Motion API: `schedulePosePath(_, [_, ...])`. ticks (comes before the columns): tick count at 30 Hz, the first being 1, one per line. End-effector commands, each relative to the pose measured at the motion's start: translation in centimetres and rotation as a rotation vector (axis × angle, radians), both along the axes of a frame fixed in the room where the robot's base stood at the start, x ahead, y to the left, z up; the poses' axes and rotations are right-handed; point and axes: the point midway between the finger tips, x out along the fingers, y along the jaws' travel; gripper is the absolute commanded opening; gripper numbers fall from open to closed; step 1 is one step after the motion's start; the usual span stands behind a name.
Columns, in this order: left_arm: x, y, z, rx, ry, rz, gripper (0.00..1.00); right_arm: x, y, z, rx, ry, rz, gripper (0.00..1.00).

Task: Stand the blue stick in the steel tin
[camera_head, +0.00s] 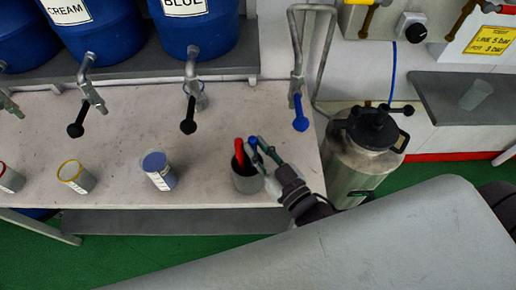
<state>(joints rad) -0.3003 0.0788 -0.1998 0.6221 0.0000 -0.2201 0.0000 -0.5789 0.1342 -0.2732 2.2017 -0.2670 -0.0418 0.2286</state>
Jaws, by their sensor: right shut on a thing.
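The grey steel tin (247,182) stands upright near the front edge of the bench, with a dark inside. A red stick (239,150) stands up in it, leaning slightly. My right gripper (262,150) is over the tin's right rim and comes in from the lower right. It is shut on the blue stick (253,141), whose top shows between the fingers. The stick's lower part is hidden by the fingers and the rim, so I cannot tell how deep it reaches. My left gripper is not in view.
Pots with a blue top (155,162), a yellow rim (75,178) and a red rim (9,178) stand left along the bench (120,130). Taps with black handles and one blue handle (300,115) hang behind. A steel pressure pot (365,160) stands right of the bench.

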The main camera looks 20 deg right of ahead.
Motion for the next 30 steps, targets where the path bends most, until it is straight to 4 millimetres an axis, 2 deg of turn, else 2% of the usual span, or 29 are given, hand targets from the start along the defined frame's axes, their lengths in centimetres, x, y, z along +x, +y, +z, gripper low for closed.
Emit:
schedulePosePath(12, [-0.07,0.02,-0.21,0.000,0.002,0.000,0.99,0.00,-0.02,-0.75,-0.001,-0.001,0.000,0.00])
schedulePosePath(13, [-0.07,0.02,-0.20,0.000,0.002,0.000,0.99,0.00,-0.02,-0.77,-0.001,-0.001,0.000,0.22])
schedulePosePath(17, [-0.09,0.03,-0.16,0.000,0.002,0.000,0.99,0.00,-0.02,-0.70,-0.001,-0.001,0.000,0.44])
schedulePosePath(28, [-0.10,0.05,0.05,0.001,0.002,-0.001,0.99,0.01,-0.02,-0.23,0.000,-0.002,0.000,0.46])
schedulePosePath(30, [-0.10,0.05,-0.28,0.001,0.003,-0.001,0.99,-0.64,-0.20,-0.57,-0.002,0.002,0.000,0.46])
